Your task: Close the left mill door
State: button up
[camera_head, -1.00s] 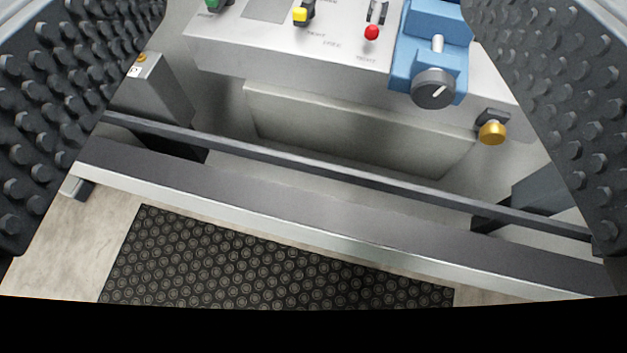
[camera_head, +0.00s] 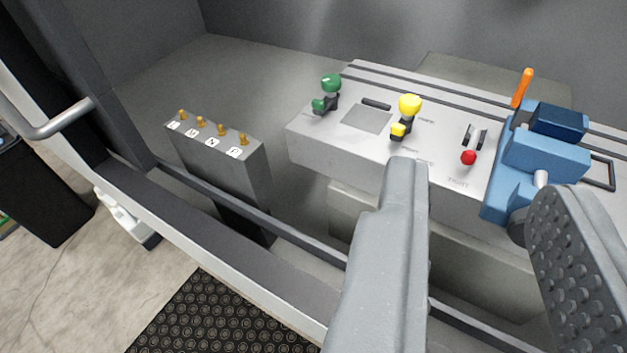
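The left mill door (camera_head: 50,45) is a dark grey panel with a pale edge, cut off at the upper left of the view. A bent silver handle bar (camera_head: 60,122) sticks out from it. The door stands at the left side of the opening, and the opening in front of me is uncovered. My gripper (camera_head: 482,180) is open, with one smooth grey finger back and one studded pad showing. Nothing is between the fingers. It is well to the right of the handle, in front of the mill's table, and does not touch the door.
Inside, a grey table (camera_head: 315,150) carries a green knob, a yellow knob and a red knob. A blue vise (camera_head: 545,155) stands at its right. A grey post (camera_head: 225,175) with several brass pegs is left of it. A dark sill rail crosses below. A black studded mat (camera_head: 215,325) lies outside.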

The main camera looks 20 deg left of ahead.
grip_shut()
jog(key=w+a+r+n+h+p, duration=0.1)
jog(key=w+a+r+n+p, duration=0.2)
jog(key=a+p, duration=0.45)
jog(key=w+a+r+n+p, duration=0.1)
jog(key=w+a+n+p, duration=0.4)
jog(key=a, duration=0.6)
jog(key=w+a+r+n+h+p, duration=0.1)
jog(key=w+a+r+n+p, duration=0.1)
jog(key=w+a+p, duration=0.5)
jog(key=s+a+f+n+t+y+p, duration=0.1)
jog(key=s+a+n+y+p, duration=0.2)
jog(key=a, duration=0.8)
jog(key=s+a+f+n+y+p, duration=0.1)
jog(key=s+a+n+y+p, duration=0.25)
jog(key=a, duration=0.75)
jog(key=s+a+f+n+t+y+p, duration=0.15)
jog(key=s+a+n, duration=0.4)
jog(key=a, duration=0.65)
jog(key=w+d+h+p, duration=0.1)
jog(key=w+d, duration=0.1)
jog(key=w, duration=0.7)
jog(key=shift+r+m, duration=0.25)
jog(key=shift+m, duration=0.15)
